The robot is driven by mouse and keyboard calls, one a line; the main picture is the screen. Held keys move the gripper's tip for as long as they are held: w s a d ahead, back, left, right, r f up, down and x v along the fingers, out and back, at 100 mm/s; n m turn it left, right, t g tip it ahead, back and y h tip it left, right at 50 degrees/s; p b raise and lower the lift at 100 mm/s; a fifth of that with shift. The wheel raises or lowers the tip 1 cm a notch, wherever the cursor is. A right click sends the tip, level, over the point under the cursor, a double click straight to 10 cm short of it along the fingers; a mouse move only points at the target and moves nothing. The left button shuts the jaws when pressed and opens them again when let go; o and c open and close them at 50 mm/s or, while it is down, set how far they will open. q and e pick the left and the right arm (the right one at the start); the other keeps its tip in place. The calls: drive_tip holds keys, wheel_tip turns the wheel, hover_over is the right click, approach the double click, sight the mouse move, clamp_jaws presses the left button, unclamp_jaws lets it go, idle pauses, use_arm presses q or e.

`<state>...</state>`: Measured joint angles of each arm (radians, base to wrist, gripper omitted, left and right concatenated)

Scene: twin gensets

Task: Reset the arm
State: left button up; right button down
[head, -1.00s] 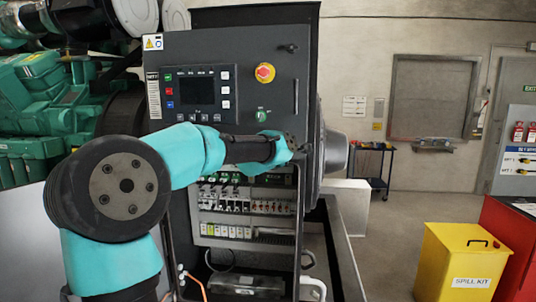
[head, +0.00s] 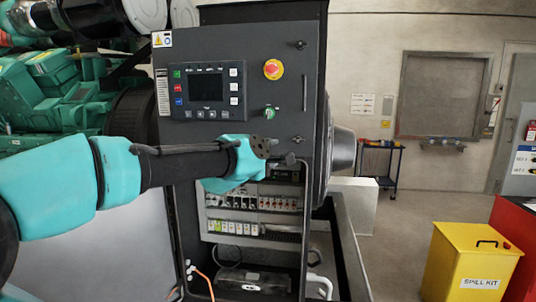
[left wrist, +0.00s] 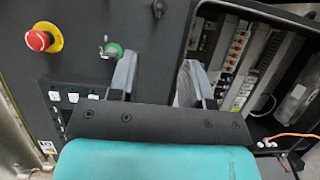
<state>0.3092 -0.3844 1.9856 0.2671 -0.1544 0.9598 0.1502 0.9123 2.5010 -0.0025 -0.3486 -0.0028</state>
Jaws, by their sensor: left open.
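My left gripper (head: 282,160) is in front of the lower part of the dark control panel (head: 225,50), just below the green key switch (head: 270,113). In the left wrist view its two grey fingers (left wrist: 157,82) are apart with nothing between them. The green key switch (left wrist: 112,50) shows just beyond one finger there. The red emergency stop button on its yellow ring (head: 273,69) sits above the switch, and also shows in the left wrist view (left wrist: 39,40). My right gripper is in neither view.
Below the panel is an open compartment with rows of breakers (head: 255,203) and an orange cable (head: 204,280). A yellow spill kit bin (head: 470,262) and a red cabinet (head: 515,235) stand at the right. A dark trolley (head: 380,165) stands by the back wall.

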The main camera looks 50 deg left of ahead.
use_arm(q)
drive_tip(key=shift+s+d, duration=0.2)
drive_tip(key=shift+s, duration=0.25)
drive_tip(key=w+d+f+m+g+h, duration=0.25)
drive_tip(key=w+f, duration=0.35)
drive_tip(key=f, duration=0.4)
drive_tip(key=w+d+f+m+g+h, duration=0.1)
drive_tip(key=w+d+f+m, duration=0.2)
drive_tip(key=w+f, duration=0.5)
drive_tip(key=w+d+f+m+g+h, duration=0.15)
drive_tip(key=d+f, duration=0.25)
drive_tip(key=f, duration=0.6)
drive_tip(key=d+f+m+g+h, duration=0.1)
drive_tip(key=d+f+m+g, duration=0.2)
drive_tip(key=f, duration=0.8)
drive_tip(key=s+d+f+m+g+h, duration=0.1)
drive_tip(key=s+d+f+m, duration=0.1)
drive_tip(key=d+f, duration=0.45)
drive_tip(key=s+d+f+m+g+h, duration=0.2)
drive_tip(key=s+d+f+m, duration=0.15)
drive_tip(key=f, duration=0.65)
drive_tip(key=s+d+f+m+g+h, duration=0.1)
drive_tip(key=s+d+f+m+g, duration=0.3)
drive_tip(key=s+d+f, duration=0.6)
wheel_tip(320, 180, down, 4)
drive_tip(key=shift+s+d+f+m+g, duration=0.2)
drive_tip(key=shift+s+d+m+g, duration=0.25)
drive_tip(key=shift+s, duration=0.75)
drive_tip(key=shift+a, duration=0.15)
drive_tip(key=shift+c, duration=0.3)
